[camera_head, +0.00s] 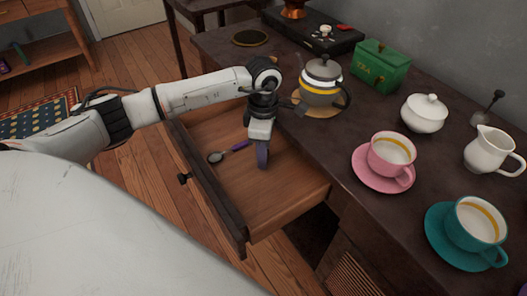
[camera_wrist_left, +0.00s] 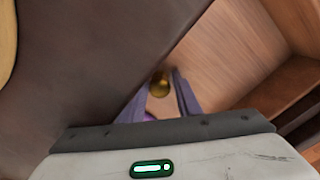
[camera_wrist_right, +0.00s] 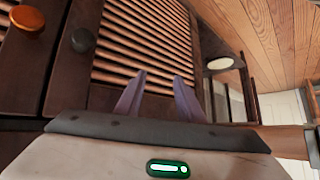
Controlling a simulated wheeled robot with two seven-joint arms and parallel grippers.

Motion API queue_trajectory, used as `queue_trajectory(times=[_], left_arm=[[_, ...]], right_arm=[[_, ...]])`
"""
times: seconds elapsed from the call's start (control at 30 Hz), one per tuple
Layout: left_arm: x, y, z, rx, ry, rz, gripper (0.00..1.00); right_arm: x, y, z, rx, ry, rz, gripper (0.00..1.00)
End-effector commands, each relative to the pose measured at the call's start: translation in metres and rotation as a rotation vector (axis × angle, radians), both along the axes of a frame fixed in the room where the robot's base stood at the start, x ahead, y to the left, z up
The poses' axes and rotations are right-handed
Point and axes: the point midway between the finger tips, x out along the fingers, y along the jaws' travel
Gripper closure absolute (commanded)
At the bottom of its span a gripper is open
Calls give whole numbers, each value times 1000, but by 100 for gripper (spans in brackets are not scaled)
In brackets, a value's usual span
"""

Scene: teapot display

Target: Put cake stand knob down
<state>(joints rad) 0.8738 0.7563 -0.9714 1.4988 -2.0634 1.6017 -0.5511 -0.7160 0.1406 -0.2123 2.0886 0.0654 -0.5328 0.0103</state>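The cake stand knob is a small gold ball (camera_wrist_left: 160,84) in the left wrist view, between the fingertips of my left gripper (camera_wrist_left: 162,80), with a gap showing beside it. My left gripper is open and points down into the pulled-out drawer (camera_head: 285,195); it also shows in the head view (camera_head: 262,155). The knob is hidden in the head view. How far the knob is from the drawer bottom is hard to tell. My right gripper (camera_wrist_right: 160,78) is open and empty in front of a slatted panel, and is out of the head view.
A purple-handled spoon (camera_head: 230,151) lies in the drawer. The table above holds a grey teapot (camera_head: 321,82), a green tea box (camera_head: 380,66), a white sugar bowl (camera_head: 424,114), a pink cup (camera_head: 391,155), a teal cup (camera_head: 478,225) and a white jug (camera_head: 490,151).

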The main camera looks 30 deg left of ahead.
Motion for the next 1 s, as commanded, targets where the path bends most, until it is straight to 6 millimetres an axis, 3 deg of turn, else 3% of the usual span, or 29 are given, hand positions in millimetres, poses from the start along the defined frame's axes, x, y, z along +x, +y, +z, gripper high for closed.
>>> queue_trajectory(times=[0.07,0.23,0.5,0.7,1.0], left_arm=[[-3,0,-1,3,10,-1,69],[-2,0,21,2,7,-1,69],[-1,0,84,1,2,-1,69],[-1,0,117,1,3,-1,69],[-2,0,130,1,6,-1,69]], right_arm=[[-1,0,2,-1,1,1,65],[-3,-1,5,-12,12,7,65],[-6,-3,4,-23,26,12,65],[-4,-3,7,-25,22,13,65],[-3,-3,9,-26,17,12,65]])
